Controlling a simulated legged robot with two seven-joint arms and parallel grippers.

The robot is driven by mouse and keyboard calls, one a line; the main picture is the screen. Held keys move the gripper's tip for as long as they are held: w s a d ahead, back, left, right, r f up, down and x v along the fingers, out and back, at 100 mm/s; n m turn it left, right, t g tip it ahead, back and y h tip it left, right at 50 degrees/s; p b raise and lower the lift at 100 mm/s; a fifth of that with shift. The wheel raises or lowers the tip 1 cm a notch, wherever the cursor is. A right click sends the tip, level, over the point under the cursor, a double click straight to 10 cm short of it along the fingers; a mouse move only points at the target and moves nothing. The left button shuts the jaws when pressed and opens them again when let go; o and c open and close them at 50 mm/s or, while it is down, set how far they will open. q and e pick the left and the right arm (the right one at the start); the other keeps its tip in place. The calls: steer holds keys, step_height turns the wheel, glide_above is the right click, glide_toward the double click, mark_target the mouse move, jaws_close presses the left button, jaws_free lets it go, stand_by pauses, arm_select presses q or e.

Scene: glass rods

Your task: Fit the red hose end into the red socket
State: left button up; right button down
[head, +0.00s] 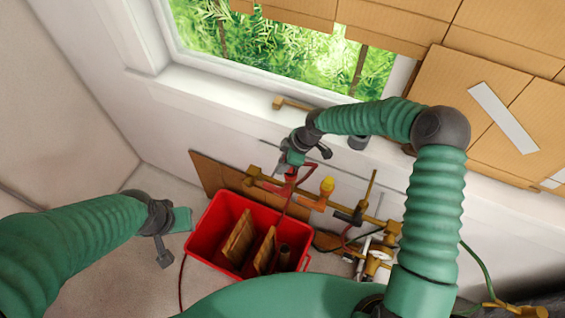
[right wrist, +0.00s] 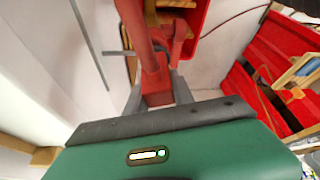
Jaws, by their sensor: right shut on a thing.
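My right gripper (head: 291,165) is at the left part of a brass pipe (head: 340,208) by the wall. In the right wrist view its grey fingers (right wrist: 157,95) are closed around the red hose end (right wrist: 155,80). The red hose (right wrist: 134,25) runs up and away from it. In the head view a red piece (head: 290,178) shows just below the gripper, at the pipe. I cannot tell there where hose end and red socket part, or whether they touch. My left gripper (head: 170,235) hangs left of the red crate, away from the pipe; its jaw opening is unclear.
The red crate (head: 207,222) with wooden pieces inside stands on the floor below the pipe. An orange fitting with a yellow top (head: 325,188) and a black fitting (head: 352,215) sit farther right on the pipe. A brown board (head: 215,175) leans behind. Cardboard boxes (head: 480,70) are upper right.

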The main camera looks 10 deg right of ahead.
steer(key=shift+d+f, duration=0.1)
steer(key=shift+f, duration=0.3)
steer(key=c, duration=1.4)
jaws_free()
steer(key=shift+r, duration=0.1)
steer(key=shift+o, duration=0.2)
steer(key=shift+r, duration=0.25)
steer(key=p+v, duration=0.8)
steer(key=v, duration=0.2)
steer(key=shift+s+d+r+p, duration=0.15)
steer(key=shift+r+p, duration=0.05)
steer(key=shift+p, duration=0.15)
